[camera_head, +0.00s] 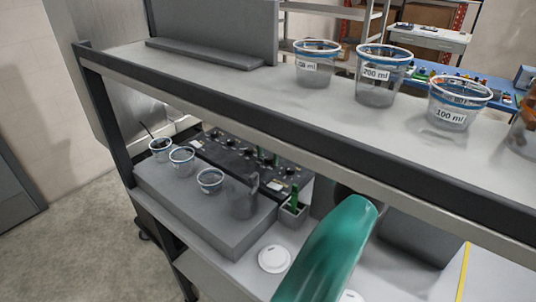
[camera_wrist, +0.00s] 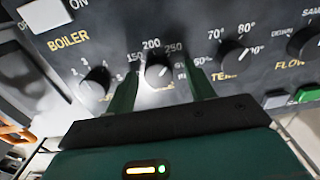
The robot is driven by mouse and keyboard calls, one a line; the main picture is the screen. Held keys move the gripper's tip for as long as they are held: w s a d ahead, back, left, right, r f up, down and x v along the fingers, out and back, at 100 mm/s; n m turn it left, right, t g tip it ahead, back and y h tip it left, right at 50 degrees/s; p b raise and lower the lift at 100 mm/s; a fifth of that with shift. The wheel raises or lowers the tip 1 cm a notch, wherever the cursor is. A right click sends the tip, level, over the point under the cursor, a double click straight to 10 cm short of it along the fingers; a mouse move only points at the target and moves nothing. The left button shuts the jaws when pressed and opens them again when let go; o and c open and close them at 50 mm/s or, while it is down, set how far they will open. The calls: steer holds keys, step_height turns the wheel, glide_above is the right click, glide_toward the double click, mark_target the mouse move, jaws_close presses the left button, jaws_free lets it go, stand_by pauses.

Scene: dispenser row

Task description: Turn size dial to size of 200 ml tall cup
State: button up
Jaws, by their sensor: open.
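In the wrist view, a black round dial (camera_wrist: 158,72) sits on the dark panel with 150, 200 and 250 marked around it. The word below it is mostly hidden by my gripper. Where its pointer stands is hard to tell. My gripper (camera_wrist: 160,78) is open, with one green finger on each side of this dial; I cannot tell whether they touch it. In the head view, a tall clear cup (camera_head: 378,88) labelled 200 ml stands on the upper shelf. A shorter cup (camera_head: 314,66) stands left of it and a 100 ml cup (camera_head: 452,115) right of it.
The BOILER dial (camera_wrist: 96,80) is left of my gripper; the temperature dial (camera_wrist: 233,54) and flow dial (camera_wrist: 304,44) are to the right. The upper shelf (camera_head: 230,95) overhangs the panel (camera_head: 235,155). Several small cups stand on the grey block (camera_head: 185,215) before it.

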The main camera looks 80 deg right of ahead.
steer(key=shift+s, duration=0.25)
steer(key=shift+w, duration=0.1)
steer(key=c, duration=1)
steer(key=shift+n, duration=0.4)
steer(key=n, duration=0.3)
steer(key=shift+d+n, duration=0.1)
steer(key=shift+n, duration=0.2)
steer(key=n, duration=0.4)
steer(key=shift+n, duration=0.3)
